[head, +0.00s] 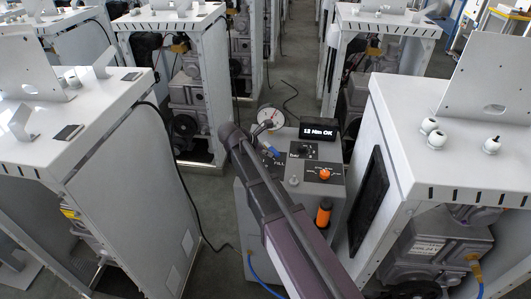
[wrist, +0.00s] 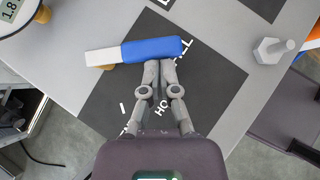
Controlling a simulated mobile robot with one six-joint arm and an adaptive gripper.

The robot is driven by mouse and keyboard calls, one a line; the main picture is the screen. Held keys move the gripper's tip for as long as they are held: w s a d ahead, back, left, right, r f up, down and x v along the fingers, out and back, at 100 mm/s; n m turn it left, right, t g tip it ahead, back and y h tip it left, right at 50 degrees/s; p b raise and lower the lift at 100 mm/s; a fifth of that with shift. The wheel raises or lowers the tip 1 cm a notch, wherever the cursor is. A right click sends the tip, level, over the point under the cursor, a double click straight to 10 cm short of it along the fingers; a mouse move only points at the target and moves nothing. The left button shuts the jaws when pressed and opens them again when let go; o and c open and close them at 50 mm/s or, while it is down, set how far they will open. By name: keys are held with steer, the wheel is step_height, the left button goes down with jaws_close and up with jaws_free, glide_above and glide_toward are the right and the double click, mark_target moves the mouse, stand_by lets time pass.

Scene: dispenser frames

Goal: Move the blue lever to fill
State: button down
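The blue lever (wrist: 153,49) lies across a dark label plate in the wrist view, with a white shaft running to its left end. In the head view a small blue part of the lever (head: 271,151) shows beside my arm, near the word FILL. My gripper (wrist: 159,64) has its two fingers close together, with the tips right at the lower edge of the blue handle. Nothing shows between the fingers. Whether the tips touch the handle I cannot tell. The label text is partly covered by the lever and fingers. In the head view my arm hides much of the panel.
The control box has a display (head: 319,132) reading "12 Nm OK", an orange knob (head: 325,174), an orange handle (head: 323,214) and a round gauge (head: 269,118). A grey bolt (wrist: 271,50) stands right of the lever. White cabinets (head: 432,130) flank the box closely.

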steer(key=shift+a, duration=0.2)
steer(key=shift+w+a, duration=0.15)
steer(key=shift+a, duration=0.55)
stand_by(0.4)
steer(key=shift+s+a, duration=0.45)
steer(key=shift+a, duration=0.3)
steer(key=shift+s+a, duration=0.65)
steer(key=shift+a, duration=0.3)
steer(key=p+v, duration=0.7)
steer(key=v, duration=0.3)
steer(key=shift+s, duration=0.15)
steer(key=shift+d, duration=0.1)
